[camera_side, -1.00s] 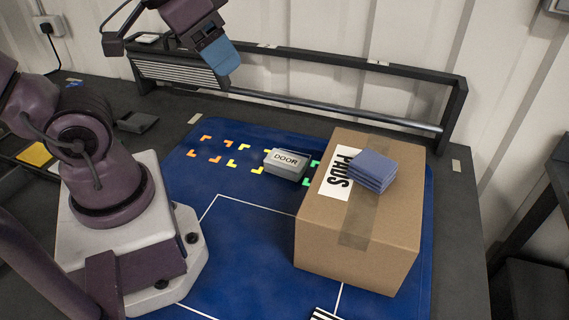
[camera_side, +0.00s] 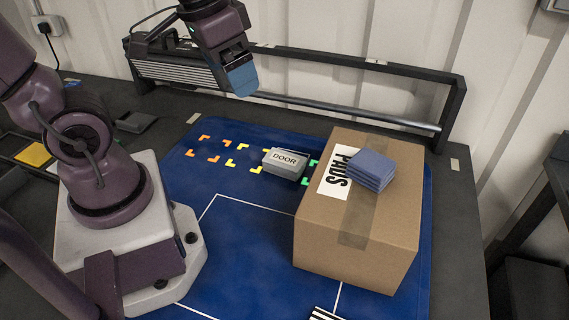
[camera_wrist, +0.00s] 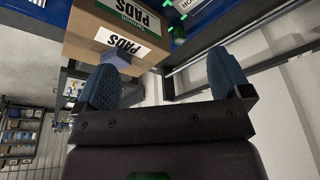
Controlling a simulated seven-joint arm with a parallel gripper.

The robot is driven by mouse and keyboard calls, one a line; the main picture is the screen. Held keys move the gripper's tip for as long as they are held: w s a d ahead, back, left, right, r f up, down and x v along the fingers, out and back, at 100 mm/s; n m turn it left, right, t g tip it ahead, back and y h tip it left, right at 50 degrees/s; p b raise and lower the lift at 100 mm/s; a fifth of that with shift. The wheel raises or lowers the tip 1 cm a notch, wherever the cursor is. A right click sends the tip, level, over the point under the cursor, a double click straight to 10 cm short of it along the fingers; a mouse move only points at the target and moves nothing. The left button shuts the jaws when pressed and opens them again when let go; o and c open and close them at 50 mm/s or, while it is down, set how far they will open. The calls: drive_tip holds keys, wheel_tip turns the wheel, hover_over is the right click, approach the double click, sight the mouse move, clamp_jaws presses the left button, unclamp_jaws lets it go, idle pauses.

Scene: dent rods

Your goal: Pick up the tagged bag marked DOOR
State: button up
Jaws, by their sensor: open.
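The bag marked DOOR (camera_side: 285,163) is a small grey block with a white label on top. It lies on the blue mat (camera_side: 235,240) in the side view, just left of the cardboard box. My gripper (camera_side: 241,82) has blue fingers and hangs in the air above and behind the bag, up and left of it in the picture. In the wrist view the two blue fingers (camera_wrist: 165,85) stand apart with nothing between them. A pale labelled object at the top right edge of the wrist view is cut off, and I cannot tell that it is the bag.
A cardboard box marked PADS (camera_side: 358,235) stands right of the bag, with folded blue pads (camera_side: 371,170) on top. A dark rail frame (camera_side: 455,105) runs along the back. Yellow, orange and green corner marks (camera_side: 230,155) lie on the mat. The front mat is mostly clear.

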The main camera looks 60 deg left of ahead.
drive_tip(key=w+a+f+m+g, duration=0.2)
drive_tip(key=w+a+f, duration=0.25)
drive_tip(key=f, duration=0.25)
drive_tip(key=m+g, duration=0.1)
drive_tip(key=m, duration=0.8)
hover_over(285, 159)
wheel_tip(285, 159, down, 11)
wheel_tip(285, 159, down, 7)
drive_tip(key=shift+s+d+r, duration=0.1)
drive_tip(key=shift+d, duration=0.05)
drive_tip(key=shift+a+f, duration=0.2)
drive_tip(key=shift+f, duration=2.75)
drive_tip(key=c, duration=1)
drive_tip(key=shift+r, duration=0.1)
